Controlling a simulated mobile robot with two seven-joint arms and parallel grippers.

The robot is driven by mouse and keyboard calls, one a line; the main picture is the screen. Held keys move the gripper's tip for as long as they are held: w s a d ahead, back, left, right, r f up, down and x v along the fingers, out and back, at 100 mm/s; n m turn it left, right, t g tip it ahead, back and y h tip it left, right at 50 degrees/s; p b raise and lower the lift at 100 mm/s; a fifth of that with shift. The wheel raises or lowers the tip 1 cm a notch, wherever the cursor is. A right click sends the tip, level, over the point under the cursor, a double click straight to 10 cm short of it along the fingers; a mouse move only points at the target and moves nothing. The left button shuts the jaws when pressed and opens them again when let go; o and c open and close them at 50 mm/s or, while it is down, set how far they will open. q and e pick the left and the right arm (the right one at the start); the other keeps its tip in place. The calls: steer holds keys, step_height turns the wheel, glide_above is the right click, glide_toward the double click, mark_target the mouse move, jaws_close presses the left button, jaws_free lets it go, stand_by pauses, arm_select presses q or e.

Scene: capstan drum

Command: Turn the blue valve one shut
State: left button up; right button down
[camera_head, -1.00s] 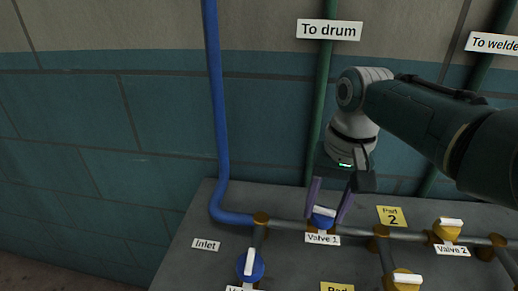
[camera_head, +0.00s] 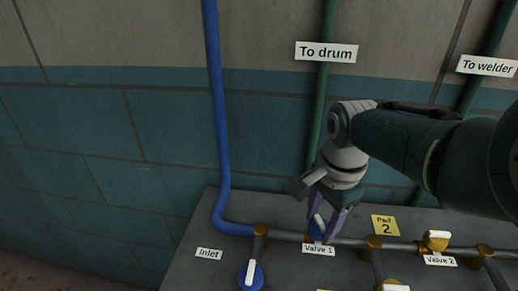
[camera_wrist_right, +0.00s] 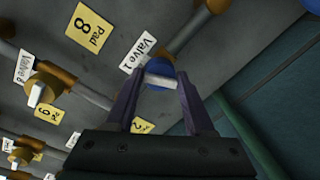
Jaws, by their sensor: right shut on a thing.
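Blue valve one (camera_head: 314,231) sits on the grey pipe above its "Valve 1" label (camera_head: 318,249). It is largely hidden by the fingers in the head view. My right gripper (camera_head: 325,228) reaches down from the right and is shut on the valve's white handle. In the right wrist view, the valve's blue body (camera_wrist_right: 159,67) and white handle (camera_wrist_right: 161,82) show between my right gripper's two purple fingers (camera_wrist_right: 160,95). In the head view the handle stands at a slant to the pipe. My left gripper is in neither view.
Another blue valve (camera_head: 250,275) with a white handle stands lower left. A yellow valve (camera_head: 437,241) is to the right at "Valve 2". A blue pipe (camera_head: 216,120) and a green pipe (camera_head: 325,100) run up the wall. Grey panel surface is bare around "Inlet" (camera_head: 209,254).

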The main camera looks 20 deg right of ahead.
mark_target(323, 227)
steer(key=m, duration=0.4)
steer(key=shift+m, duration=0.4)
stand_by(0.4)
steer(key=shift+c, duration=1.5)
jaws_free()
steer(key=shift+s, duration=0.1)
steer(key=r+p, duration=0.2)
steer(key=r, duration=0.1)
steer(key=r+p, duration=0.4)
steer(key=r, duration=0.1)
steer(key=shift+s+a+r, duration=0.15)
steer(key=shift+s+r, duration=0.1)
steer(key=shift+r, duration=0.05)
steer(key=shift+s+r, duration=0.1)
steer(key=shift+r, duration=0.55)
